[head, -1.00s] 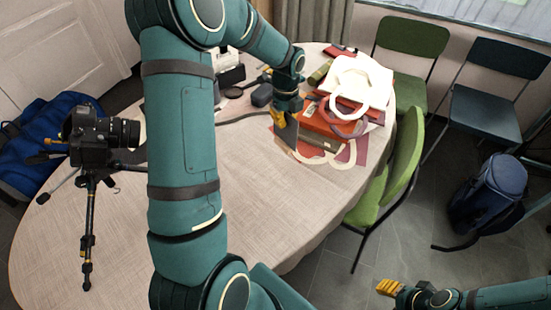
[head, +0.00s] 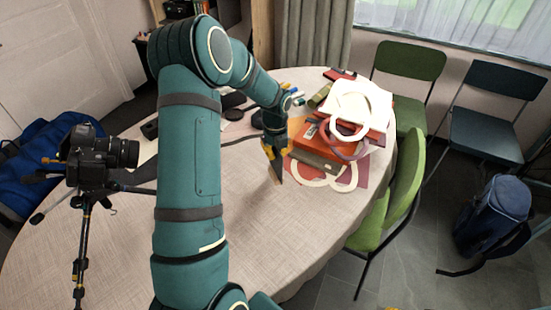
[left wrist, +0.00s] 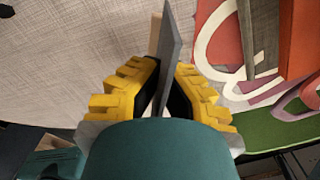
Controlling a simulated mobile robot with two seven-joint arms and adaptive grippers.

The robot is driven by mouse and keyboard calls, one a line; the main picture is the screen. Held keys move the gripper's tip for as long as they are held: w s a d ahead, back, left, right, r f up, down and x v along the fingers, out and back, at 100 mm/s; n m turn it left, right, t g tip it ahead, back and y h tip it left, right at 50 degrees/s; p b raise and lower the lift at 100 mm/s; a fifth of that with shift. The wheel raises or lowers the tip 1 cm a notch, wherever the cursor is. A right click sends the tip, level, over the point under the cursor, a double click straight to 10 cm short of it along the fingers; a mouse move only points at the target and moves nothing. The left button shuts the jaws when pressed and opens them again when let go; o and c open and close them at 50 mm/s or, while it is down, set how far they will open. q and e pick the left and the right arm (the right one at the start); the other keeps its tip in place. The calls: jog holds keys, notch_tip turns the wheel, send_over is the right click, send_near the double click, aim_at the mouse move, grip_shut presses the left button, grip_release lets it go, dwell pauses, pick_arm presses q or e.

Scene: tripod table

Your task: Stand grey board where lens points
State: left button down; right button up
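The grey board (left wrist: 172,40) is a thin plate between the yellow fingers of my left gripper (left wrist: 160,92), which is shut on it. In the head view my left gripper (head: 276,148) points down over the table, left of the book pile. The board (head: 279,172) shows there almost edge-on, its lower end close to the tabletop; I cannot tell whether it touches. The black camera (head: 88,160) stands on a tripod (head: 80,245) at the left, its lens (head: 124,153) pointing right. Only a yellow sliver of my right gripper (head: 393,308) shows at the bottom edge.
The round table (head: 110,245) has clear cloth across its middle and front. Books (head: 318,155) with white ring-shaped pieces (head: 362,105) crowd its right side. A green chair (head: 390,195) stands close to the right edge. My left arm hides part of the table between camera and board.

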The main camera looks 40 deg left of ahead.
pick_arm(q)
jog(key=shift+f, duration=0.95)
jog(key=shift+f, duration=0.2)
jog(key=c, duration=1.1)
grip_release()
jog(key=shift+c, duration=0.2)
jog(key=shift+r, duration=0.1)
notch_tip(320, 180, up, 12)
jog(key=shift+r+p, duration=0.15)
jog(key=shift+p, duration=0.95)
